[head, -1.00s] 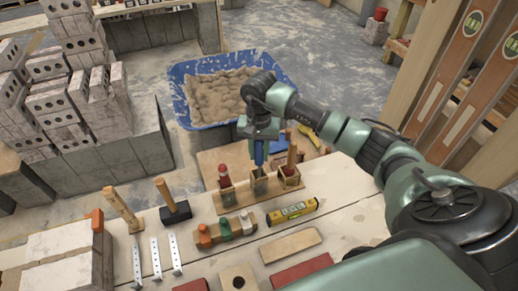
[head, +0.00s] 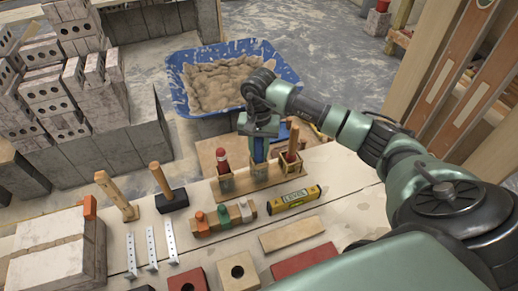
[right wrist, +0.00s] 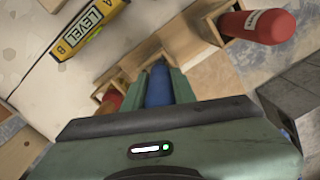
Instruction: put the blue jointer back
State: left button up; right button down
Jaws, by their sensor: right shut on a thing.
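The blue jointer (head: 258,152) is upright in my right gripper (head: 259,145), its lower end down in the middle holder of the wooden rack (head: 262,187). In the right wrist view its blue handle (right wrist: 159,86) shows between the two green fingers of the gripper (right wrist: 160,84), which are shut on it. The handle hides its lower part there. A red-handled tool (head: 223,160) stands in the left holder and a brown-red-handled one (head: 291,148) in the right holder. My left gripper is not in view.
A mallet (head: 171,199) stands to the left. A blue tub of mortar (head: 285,80) is behind. Bricks and boards lie nearer on the bench.

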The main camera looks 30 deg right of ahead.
jog(key=shift+f+b, duration=0.45)
jog(key=shift+b, duration=0.05)
dwell(0.3)
jog(key=c, duration=1.1)
grip_release()
jog(key=shift+o, duration=0.2)
jog(key=shift+r, duration=0.15)
